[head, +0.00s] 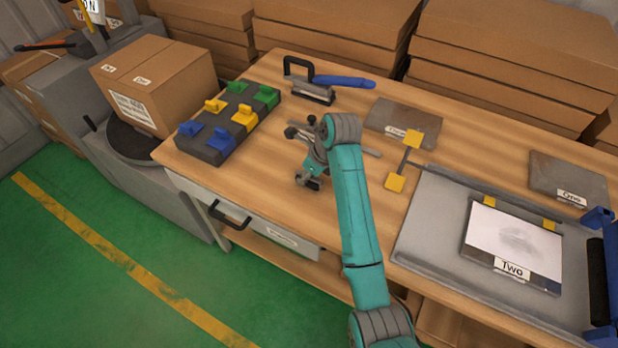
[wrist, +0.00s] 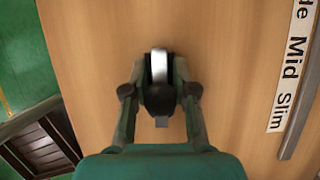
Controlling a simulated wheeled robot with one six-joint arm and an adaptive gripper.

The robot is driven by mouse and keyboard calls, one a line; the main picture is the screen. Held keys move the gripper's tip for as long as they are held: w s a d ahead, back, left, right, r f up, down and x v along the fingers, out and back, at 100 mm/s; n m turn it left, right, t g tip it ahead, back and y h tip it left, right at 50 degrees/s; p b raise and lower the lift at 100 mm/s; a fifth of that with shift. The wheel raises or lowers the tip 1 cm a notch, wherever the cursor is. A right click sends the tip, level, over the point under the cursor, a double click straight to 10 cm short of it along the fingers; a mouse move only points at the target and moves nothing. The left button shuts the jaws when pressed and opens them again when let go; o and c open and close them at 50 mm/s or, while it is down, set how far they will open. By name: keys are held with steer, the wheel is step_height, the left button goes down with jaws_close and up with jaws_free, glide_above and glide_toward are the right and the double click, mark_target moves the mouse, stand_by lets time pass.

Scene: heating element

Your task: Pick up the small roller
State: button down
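The small roller (wrist: 160,68) shows in the wrist view as a pale metallic cylinder with a black frame and a dark rounded handle end. It lies centrally between the two fingers of my gripper (wrist: 159,75). The fingers stand on either side of its black part. Whether they touch it or leave a thin gap cannot be made out. In the head view my gripper (head: 312,172) points down over the wooden table near its front edge. A small dark part of the roller (head: 311,184) shows at the fingertips; the rest is hidden.
The wooden table (head: 250,185) has a block with coloured clips (head: 220,130) at left and a handled tool (head: 310,90) at the back. A yellow-ended tool (head: 403,160) and a grey tray (head: 425,225) lie right. A labelled strip (wrist: 292,65) is right in the wrist view.

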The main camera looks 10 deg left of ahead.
steer(key=shift+r, duration=0.15)
step_height(320, 180, up, 10)
steer(key=shift+f, duration=0.1)
stand_by(0.5)
steer(key=c, duration=1.5)
jaws_free()
jaws_close()
